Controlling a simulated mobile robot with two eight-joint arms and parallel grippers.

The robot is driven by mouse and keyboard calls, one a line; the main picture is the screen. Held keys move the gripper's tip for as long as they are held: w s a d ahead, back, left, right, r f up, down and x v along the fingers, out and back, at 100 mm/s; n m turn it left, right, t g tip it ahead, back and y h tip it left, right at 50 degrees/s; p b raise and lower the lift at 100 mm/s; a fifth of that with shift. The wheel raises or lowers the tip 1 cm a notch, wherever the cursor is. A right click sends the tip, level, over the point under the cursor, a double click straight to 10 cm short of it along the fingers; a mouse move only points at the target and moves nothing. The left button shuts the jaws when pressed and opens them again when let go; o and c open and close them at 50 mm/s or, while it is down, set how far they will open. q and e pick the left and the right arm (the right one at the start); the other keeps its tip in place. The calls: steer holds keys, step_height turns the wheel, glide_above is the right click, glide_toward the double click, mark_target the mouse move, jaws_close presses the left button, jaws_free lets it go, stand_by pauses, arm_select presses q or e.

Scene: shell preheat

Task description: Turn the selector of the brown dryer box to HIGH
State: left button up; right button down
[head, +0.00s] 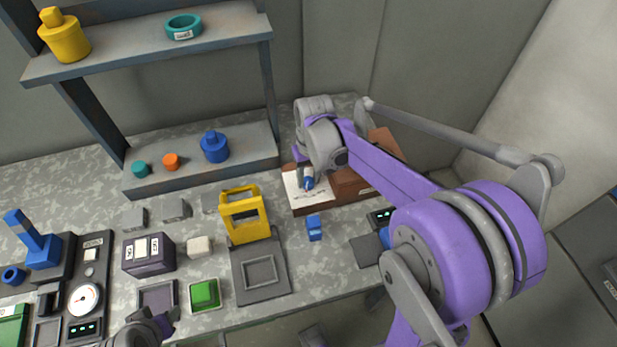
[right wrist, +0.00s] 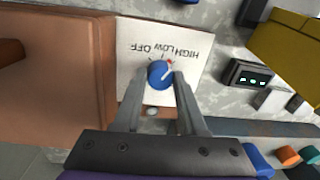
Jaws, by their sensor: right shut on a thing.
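In the right wrist view the panel (right wrist: 195,80) reads OFF, LOW and HIGH upside down, from left to right. The blue selector knob (right wrist: 160,74) has a pale pointer line toward the upper right, on the HIGH side, near a small red mark. My right gripper (right wrist: 158,80) is shut on this knob, one finger on each side. In the head view the knob (head: 308,183) shows just below my right gripper (head: 306,176).
A yellow frame (head: 229,218), a small blue block (head: 314,228) and a grey pad (head: 277,284) lie left and in front of the box. A shelf (head: 205,165) stands behind. My right arm crosses the right side. Part of my left arm shows at the bottom.

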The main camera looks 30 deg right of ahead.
mark_target(311, 181)
arm_select(q)
steer(key=shift+s+f, duration=0.1)
steer(key=shift+f, duration=0.1)
arm_select(e)
steer(key=shift+m, duration=1.5)
steer(key=shift+c, duration=2.3)
jaws_free()
arm_select(q)
steer(key=shift+r, duration=0.5)
arm_select(e)
step_height(311, 181, up, 11)
steer(key=shift+s+d, duration=0.2)
steer(key=shift+d, duration=0.05)
steer(key=shift+f, duration=0.1)
